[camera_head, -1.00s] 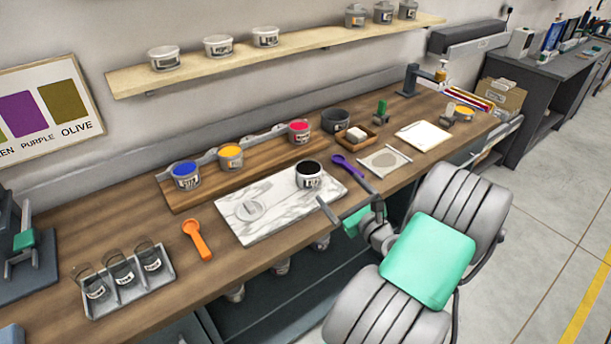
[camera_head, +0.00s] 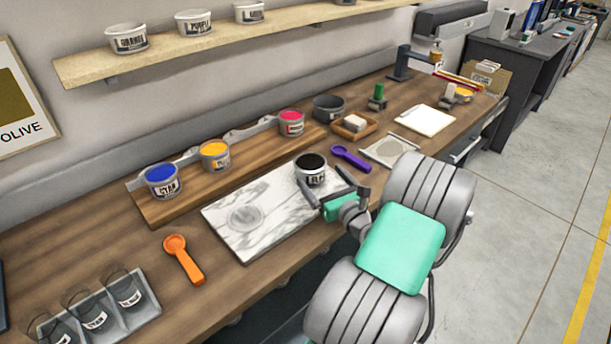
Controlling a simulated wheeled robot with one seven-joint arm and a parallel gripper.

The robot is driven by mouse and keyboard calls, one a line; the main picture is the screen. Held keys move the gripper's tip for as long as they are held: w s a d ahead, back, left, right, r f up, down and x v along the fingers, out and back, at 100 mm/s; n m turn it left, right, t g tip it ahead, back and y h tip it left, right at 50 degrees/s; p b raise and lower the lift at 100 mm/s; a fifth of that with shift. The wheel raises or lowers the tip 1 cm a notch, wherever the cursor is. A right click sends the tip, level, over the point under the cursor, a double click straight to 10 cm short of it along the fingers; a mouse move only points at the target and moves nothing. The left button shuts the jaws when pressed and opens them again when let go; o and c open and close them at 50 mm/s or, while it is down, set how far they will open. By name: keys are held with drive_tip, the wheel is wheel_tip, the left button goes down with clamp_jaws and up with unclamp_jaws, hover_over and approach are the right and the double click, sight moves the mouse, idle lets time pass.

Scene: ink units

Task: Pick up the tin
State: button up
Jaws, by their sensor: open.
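A tin of black ink (camera_head: 311,170) with a white label stands upright on the right part of the marble slab (camera_head: 227,231). My gripper (camera_head: 324,184) is open, close in front of this tin. Its two dark fingers reach toward the tin's near lower side, one left and one right. I cannot tell whether they touch it, and they hide part of its lower body and label. Other tins, blue (camera_head: 163,180), yellow (camera_head: 215,154) and red (camera_head: 291,122), stand on the wooden rack behind.
An orange scoop (camera_head: 184,258) and a tray of glass cups (camera_head: 130,315) are at left. A purple scoop (camera_head: 351,157) lies right of the black tin. A dark bowl (camera_head: 328,107) and a small wooden tray (camera_head: 356,130) stand behind. A shelf (camera_head: 165,63) runs above.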

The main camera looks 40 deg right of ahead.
sight(305, 158)
drive_tip(key=x, duration=0.3)
drive_tip(key=p+x, duration=0.1)
drive_tip(key=x, duration=0.3)
drive_tip(key=shift+w+a+f, duration=0.2)
drive_tip(key=shift+s, duration=0.1)
drive_tip(key=c, duration=1.9)
drive_tip(key=shift+r, duration=0.1)
drive_tip(key=shift+c, duration=0.6)
drive_tip(key=shift+d+r, duration=0.1)
drive_tip(key=shift+r, duration=0.05)
